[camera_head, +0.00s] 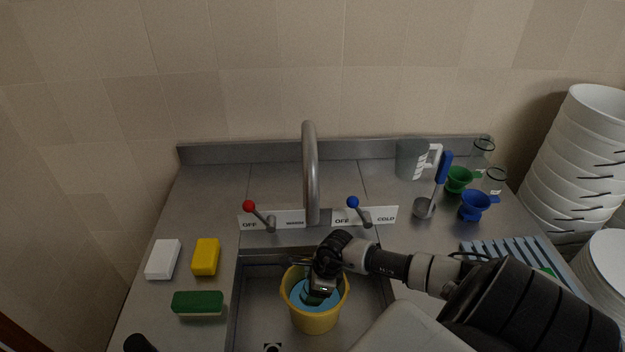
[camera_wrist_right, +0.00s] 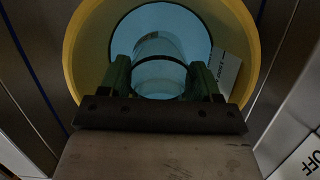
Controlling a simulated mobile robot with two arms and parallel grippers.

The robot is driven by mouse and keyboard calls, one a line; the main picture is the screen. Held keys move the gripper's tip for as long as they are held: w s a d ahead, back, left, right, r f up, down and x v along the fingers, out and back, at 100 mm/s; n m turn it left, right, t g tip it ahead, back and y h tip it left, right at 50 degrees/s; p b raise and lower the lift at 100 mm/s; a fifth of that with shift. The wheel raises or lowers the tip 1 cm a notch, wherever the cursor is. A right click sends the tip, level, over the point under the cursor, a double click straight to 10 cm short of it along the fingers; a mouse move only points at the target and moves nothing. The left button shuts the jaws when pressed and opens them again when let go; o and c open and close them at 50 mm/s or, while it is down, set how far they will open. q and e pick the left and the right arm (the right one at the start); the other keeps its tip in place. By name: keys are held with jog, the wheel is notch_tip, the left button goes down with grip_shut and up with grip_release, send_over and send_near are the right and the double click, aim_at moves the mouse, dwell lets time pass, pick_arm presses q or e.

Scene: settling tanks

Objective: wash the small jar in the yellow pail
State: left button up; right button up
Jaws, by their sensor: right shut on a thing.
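The yellow pail (camera_head: 314,324) stands in the sink, with blue water (camera_head: 309,298) in it. My right gripper (camera_head: 322,286) reaches down into the pail. In the right wrist view, my right gripper (camera_wrist_right: 160,78) is shut on the small clear jar (camera_wrist_right: 158,48), one finger on each side. The jar is inside the pail's rim (camera_wrist_right: 84,50), against the blue water (camera_wrist_right: 198,28). How deep the jar sits in the water I cannot tell. My left gripper is not in view.
The tap (camera_head: 311,180) arches behind the pail, between red (camera_head: 249,206) and blue (camera_head: 353,202) levers marked OFF. Sponges (camera_head: 206,257) and a green-and-white scrubber (camera_head: 198,303) lie left.

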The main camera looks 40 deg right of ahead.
jog(key=shift+r+p, duration=3.2)
jog(key=shift+r, duration=2.55)
